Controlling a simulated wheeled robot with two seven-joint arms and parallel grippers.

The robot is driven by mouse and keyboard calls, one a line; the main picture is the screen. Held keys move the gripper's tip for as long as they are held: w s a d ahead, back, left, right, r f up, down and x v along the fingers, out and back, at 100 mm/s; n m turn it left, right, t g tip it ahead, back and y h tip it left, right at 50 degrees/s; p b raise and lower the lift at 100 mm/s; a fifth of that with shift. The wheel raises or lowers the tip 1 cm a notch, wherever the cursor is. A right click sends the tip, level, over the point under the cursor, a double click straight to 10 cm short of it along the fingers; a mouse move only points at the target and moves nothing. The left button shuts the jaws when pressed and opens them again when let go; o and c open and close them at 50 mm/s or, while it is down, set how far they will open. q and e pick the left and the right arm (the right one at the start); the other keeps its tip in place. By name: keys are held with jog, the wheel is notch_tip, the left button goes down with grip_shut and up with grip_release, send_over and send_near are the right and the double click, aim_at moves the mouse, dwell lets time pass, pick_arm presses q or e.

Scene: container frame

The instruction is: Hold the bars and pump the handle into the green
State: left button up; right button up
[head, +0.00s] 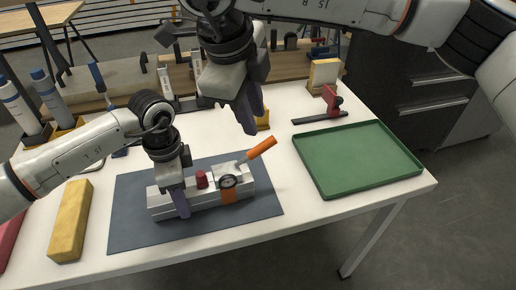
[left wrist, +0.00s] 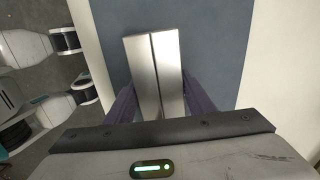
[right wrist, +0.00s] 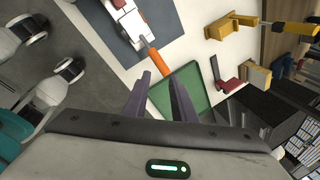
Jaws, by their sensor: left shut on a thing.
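Two silver bars (head: 165,206) lie side by side on a dark blue-grey mat (head: 130,232). My left gripper (head: 181,200) is shut on the bars near their left end; its fingers also show on both sides of the bars (left wrist: 153,65) in the left wrist view. A grey pump unit with a round dial (head: 228,181) sits on the bars' right part, with an orange block below it. Its orange handle (head: 262,148) tilts up to the right. My right gripper (head: 247,112) is open and empty, above and just left of the handle. The dial's green is too small to make out.
A green tray (head: 357,190) lies right of the mat, and a red clamp (head: 333,105) stands behind it. A yellow block (head: 71,220) lies to the left. Bottles and tools crowd the back. The table's front edge is close to the mat.

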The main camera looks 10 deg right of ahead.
jog(key=c, duration=0.3)
jog(key=shift+w+d+n, duration=0.15)
jog(key=shift+d+n, duration=0.05)
jog(key=shift+n, duration=0.2)
grip_shut()
jog(key=w+d+n+g+y, duration=0.1)
jog(key=n, duration=0.1)
jog(key=d+n+g+y, duration=0.1)
jog(key=n, duration=0.1)
jog(key=w+d+n+y, duration=0.1)
jog(key=n+y, duration=0.1)
jog(key=n, duration=0.1)
jog(key=shift+w+d+f+g, duration=0.3)
jog(key=shift+f+g, duration=0.05)
jog(key=shift+g, duration=0.05)
